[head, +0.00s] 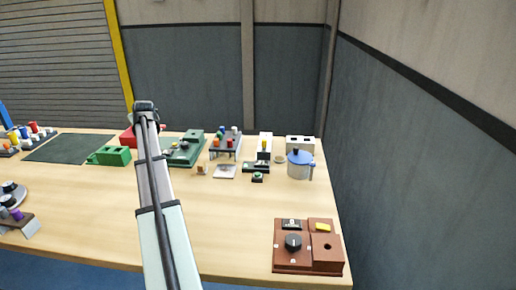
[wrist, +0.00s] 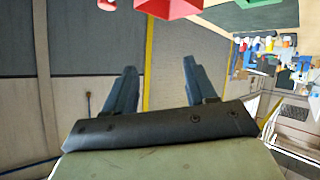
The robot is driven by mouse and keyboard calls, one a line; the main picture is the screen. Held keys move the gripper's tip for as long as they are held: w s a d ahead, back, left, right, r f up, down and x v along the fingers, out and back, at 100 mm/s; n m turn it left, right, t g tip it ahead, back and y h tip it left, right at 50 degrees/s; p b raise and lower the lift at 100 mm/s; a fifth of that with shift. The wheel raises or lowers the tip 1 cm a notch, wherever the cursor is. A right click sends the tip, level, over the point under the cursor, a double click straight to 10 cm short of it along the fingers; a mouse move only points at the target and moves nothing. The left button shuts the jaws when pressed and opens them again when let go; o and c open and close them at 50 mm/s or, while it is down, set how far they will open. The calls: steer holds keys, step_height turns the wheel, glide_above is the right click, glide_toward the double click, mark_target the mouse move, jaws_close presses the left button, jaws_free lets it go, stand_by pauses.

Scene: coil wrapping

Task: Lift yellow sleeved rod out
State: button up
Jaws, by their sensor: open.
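At the far left in the head view, a yellow-sleeved piece (head: 14,138) stands among red, white and blue pieces. It is small, and I cannot tell for certain that it is the rod. Another small yellow part (head: 264,143) shows by a white block at the back. My gripper (head: 145,105) is at the end of my raised arm, well to the right of the left-hand pieces. In the wrist view my gripper (wrist: 160,88) has its two fingers spread apart with nothing between them.
A red object (wrist: 168,8) is at the top of the wrist view. A green block (head: 110,156), a rack of coloured pieces (head: 226,143), a blue-lidded pot (head: 300,164) and a brown box with a knob (head: 307,247) stand on the table. The wooden tabletop (head: 235,215) is clear in the middle.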

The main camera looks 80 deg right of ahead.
steer(key=s+d+m+g+y, duration=0.1)
steer(key=s+d+m+g, duration=0.15)
steer(key=s, duration=0.95)
steer(key=s+d+m+g+y, duration=0.1)
steer(key=s+d+m+g, duration=0.15)
steer(key=s, duration=0.95)
steer(key=m+g+y, duration=0.2)
steer(key=m+y, duration=0.1)
steer(key=m, duration=0.2)
glide_toward(264, 140)
steer(key=x, duration=1)
steer(key=shift+d+f, duration=0.1)
steer(key=shift+f, duration=0.05)
steer(key=shift+c, duration=0.2)
jaws_close()
